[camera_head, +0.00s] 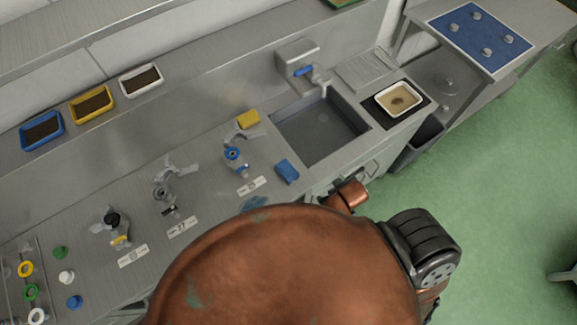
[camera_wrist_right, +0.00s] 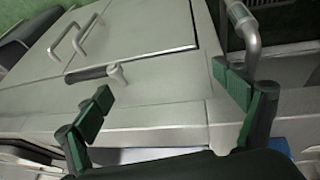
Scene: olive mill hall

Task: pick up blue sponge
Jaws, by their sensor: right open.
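The blue sponge (camera_head: 287,171) lies on the steel counter (camera_head: 217,205) in the head view, near its front edge and just in front of the sink's left corner. In the right wrist view my right gripper (camera_wrist_right: 170,92) is open, its two green-padded fingers wide apart, with nothing between them but a view of grey cabinet fronts. I cannot make out the sponge in that view. In the head view my copper arm covers the lower middle and the right gripper is hidden. My left gripper is in neither view.
A yellow sponge (camera_head: 248,119) lies behind, left of the sink (camera_head: 322,128). A blue-topped valve fitting (camera_head: 234,156) stands left of the blue sponge, with a number label (camera_head: 251,186) between.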

